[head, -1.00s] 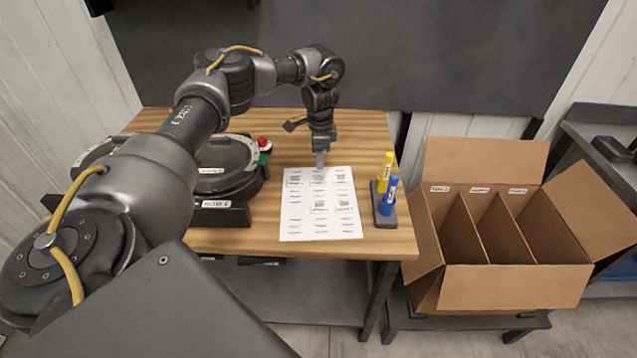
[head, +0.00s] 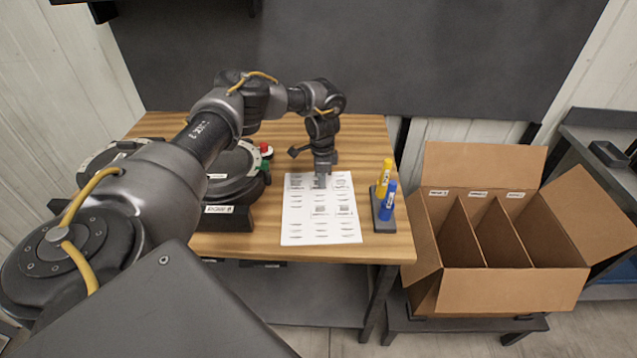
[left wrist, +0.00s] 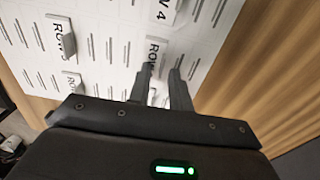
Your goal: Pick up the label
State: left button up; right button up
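A white label sheet (head: 295,232) lies on the wooden table, with several small printed labels on it. My left gripper (head: 322,183) points down over the upper middle of the sheet and hides part of it. In the left wrist view its two dark fingers (left wrist: 161,70) are apart, with a narrow gap between them. A label reading "ROW" (left wrist: 155,52), its end hidden, lies just beyond the fingertips. A "ROW 4" label (left wrist: 161,9) and another "ROW" label (left wrist: 60,36) also show there. I cannot tell whether the fingertips touch the sheet. My right gripper is out of view.
Round dark seed meter parts (head: 228,175) stand left of the sheet. A dark holder (head: 384,222) with a yellow marker (head: 384,177) and a blue marker (head: 388,203) stands right. A cardboard box (head: 520,282) with three compartments is off the table's right side.

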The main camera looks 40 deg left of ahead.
pick_arm(q)
grip_shut()
jog(key=shift+r, duration=0.15)
